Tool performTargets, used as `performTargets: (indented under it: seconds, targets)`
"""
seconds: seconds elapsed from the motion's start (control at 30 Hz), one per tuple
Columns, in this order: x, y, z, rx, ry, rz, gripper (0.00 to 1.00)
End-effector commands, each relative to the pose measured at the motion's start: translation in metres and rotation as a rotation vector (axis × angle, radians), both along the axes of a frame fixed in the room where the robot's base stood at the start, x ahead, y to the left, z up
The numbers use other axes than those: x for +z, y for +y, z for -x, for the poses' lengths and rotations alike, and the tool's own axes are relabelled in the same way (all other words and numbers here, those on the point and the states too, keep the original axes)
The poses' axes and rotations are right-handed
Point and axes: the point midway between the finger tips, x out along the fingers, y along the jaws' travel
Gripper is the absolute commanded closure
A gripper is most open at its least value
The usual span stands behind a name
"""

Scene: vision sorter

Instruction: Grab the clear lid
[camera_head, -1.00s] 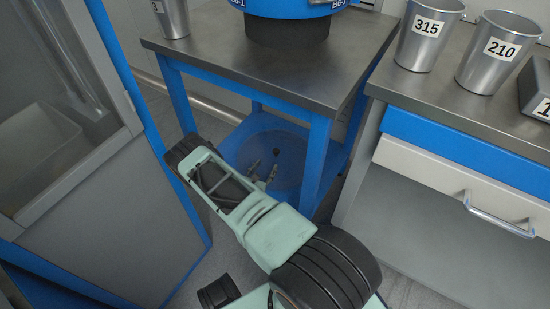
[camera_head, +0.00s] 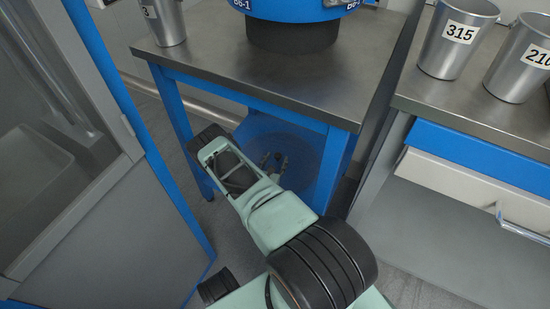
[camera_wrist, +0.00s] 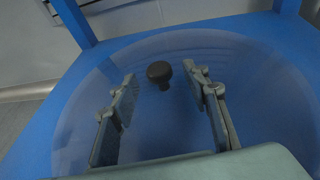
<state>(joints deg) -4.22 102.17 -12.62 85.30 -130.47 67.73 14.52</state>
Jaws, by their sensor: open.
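The clear lid (camera_wrist: 225,50) is a wide, see-through round dome on a blue lower shelf. A dark knob (camera_wrist: 158,72) stands at its middle. In the head view the lid (camera_head: 306,150) shows under the steel-topped stand, partly hidden by my arm and the stand's front leg. My gripper (camera_wrist: 160,82) is open. In the wrist view its two fingers are on either side of the knob, with a gap on both sides. In the head view my gripper (camera_head: 273,163) reaches in over the lid from the front left.
The stand's steel top (camera_head: 220,65) carries a blue round machine (camera_head: 290,8) and a metal cup (camera_head: 165,22). Its blue front leg (camera_head: 330,170) is close to the right of my arm. A bench on the right holds cups marked 315 (camera_head: 455,45) and 210 (camera_head: 520,65). A grey cabinet (camera_head: 130,220) stands left.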

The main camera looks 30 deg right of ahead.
Motion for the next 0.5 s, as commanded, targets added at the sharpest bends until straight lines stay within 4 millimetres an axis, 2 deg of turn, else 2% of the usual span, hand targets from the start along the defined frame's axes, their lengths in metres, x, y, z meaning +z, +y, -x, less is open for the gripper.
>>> performTargets:
  seconds: [0.3,0.5]
  targets:
    - [-0.001,-0.0023,0.0009,0.002,0.0,0.0,0.57]
    - [-0.0008,-0.0021,0.0009,0.001,0.0,0.0,0.78]
